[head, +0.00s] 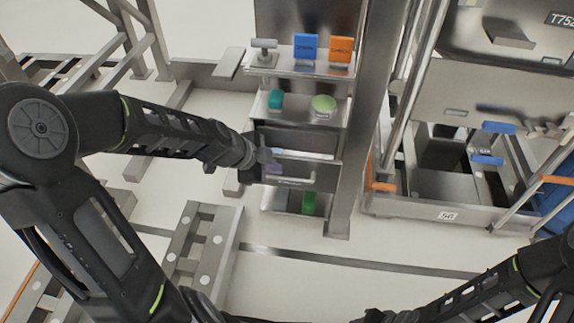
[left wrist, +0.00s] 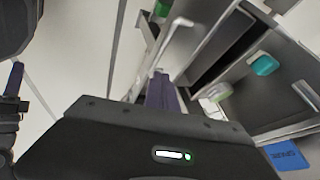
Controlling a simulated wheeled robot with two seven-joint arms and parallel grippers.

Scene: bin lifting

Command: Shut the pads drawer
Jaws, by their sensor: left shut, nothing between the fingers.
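The grey metal drawer (head: 315,172) sits low in the shelf column, with a bar handle (head: 297,183) on its front. It stands out from the column, and a strip of its inside with something white shows behind the front. Its label is too small to read. My left gripper (head: 270,167) is shut and empty at the left end of the drawer front; whether it touches is unclear. In the left wrist view its purple fingers (left wrist: 161,93) are together close to the handle (left wrist: 160,45). My right gripper (head: 378,315) shows only in part at the bottom edge.
Shelves above hold a blue box (head: 305,48), an orange box (head: 341,50), a teal item (head: 276,99) and a light green item (head: 324,104). A green item (head: 309,203) lies in the compartment below. A metal post (head: 352,170) stands right of the drawer.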

